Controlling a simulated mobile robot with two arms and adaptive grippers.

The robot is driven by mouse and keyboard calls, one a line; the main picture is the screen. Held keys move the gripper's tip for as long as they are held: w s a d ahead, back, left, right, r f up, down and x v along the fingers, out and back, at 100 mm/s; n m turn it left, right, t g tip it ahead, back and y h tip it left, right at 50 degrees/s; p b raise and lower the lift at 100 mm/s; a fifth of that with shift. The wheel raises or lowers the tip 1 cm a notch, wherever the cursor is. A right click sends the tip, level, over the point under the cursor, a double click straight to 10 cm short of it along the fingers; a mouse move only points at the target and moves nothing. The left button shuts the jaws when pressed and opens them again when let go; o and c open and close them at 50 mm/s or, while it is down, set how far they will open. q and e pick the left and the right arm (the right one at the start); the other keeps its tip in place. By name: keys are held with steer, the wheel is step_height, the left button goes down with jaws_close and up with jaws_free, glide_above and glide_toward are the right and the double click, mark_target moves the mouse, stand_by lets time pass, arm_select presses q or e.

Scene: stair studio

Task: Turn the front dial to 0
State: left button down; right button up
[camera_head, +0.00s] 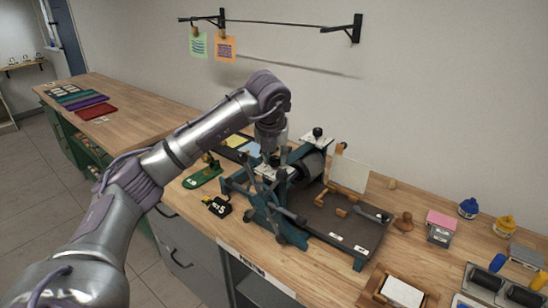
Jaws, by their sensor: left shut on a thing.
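The printing press (264,216) with a teal frame stands on the wooden bench, its dark roller (308,166) between the side frames. The back dial (317,133), a small black knob on a pale base, tops the far side frame. The front dial (275,163) is on top of the near side frame, mostly hidden by my gripper. My left gripper (272,153) points down from above and is shut on the front dial. The dial's marks and reading cannot be made out. My right gripper is not in view.
The press's spoked wheel (265,195) stands close below my left gripper. A green tool (203,177) and a black counter (218,206) lie left. Ink bottles (468,208) stand right.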

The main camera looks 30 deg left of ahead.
arm_select(q)
steer(key=shift+n+g+y, duration=0.4)
steer(key=shift+n+y, duration=0.1)
steer(key=shift+n, duration=1.1)
steer(key=c, duration=0.9)
jaws_free()
steer(key=shift+o, duration=0.2)
steer(key=v, duration=1.2)
steer(key=shift+d, duration=0.1)
